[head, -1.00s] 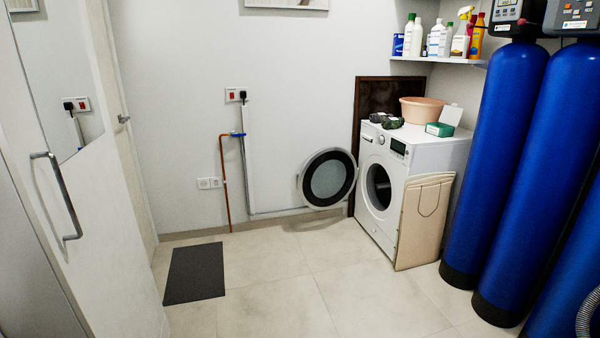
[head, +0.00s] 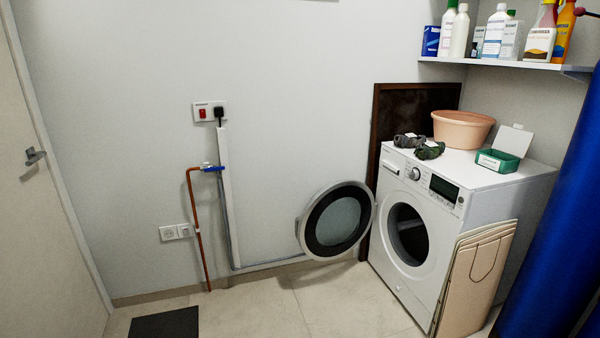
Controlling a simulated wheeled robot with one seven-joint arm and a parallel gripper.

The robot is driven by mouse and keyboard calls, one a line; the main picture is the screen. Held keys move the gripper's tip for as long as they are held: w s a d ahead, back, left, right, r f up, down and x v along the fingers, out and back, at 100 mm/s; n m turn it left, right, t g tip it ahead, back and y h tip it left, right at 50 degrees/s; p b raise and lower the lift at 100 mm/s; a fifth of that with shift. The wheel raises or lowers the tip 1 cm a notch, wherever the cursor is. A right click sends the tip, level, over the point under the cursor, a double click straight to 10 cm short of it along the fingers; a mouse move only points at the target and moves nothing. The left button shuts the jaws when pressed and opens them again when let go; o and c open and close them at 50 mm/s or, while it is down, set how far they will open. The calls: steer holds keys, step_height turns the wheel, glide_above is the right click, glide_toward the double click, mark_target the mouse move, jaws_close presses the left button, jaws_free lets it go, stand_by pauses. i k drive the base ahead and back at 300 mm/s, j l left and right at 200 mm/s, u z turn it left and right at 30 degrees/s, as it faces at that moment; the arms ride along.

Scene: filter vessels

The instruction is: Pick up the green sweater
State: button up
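Two small dark bundles lie on top of the white washing machine (head: 465,215), near its front left edge. One is a dark green folded bundle (head: 430,151), which may be the green sweater. The other is a dark greyish bundle (head: 408,140) just behind and left of it. Both are small in view, so I cannot tell for sure that either is a sweater. My gripper is not in the head view.
The washer's round door (head: 338,221) stands wide open to the left. A folded beige board (head: 478,275) leans on its front right. A peach basin (head: 462,130) and a green box (head: 500,158) sit on top. A blue tank (head: 560,215) stands at right. Floor before the washer is clear.

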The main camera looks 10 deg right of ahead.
mark_target(431, 149)
steer(key=i, duration=1.9)
steer(key=i+z, duration=0.25)
steer(key=z, duration=0.15)
steer(key=i+j+z, duration=0.15)
steer(key=z, duration=0.2)
steer(key=i+j+z, duration=0.15)
steer(key=i+z, duration=0.25)
steer(key=k, duration=0.1)
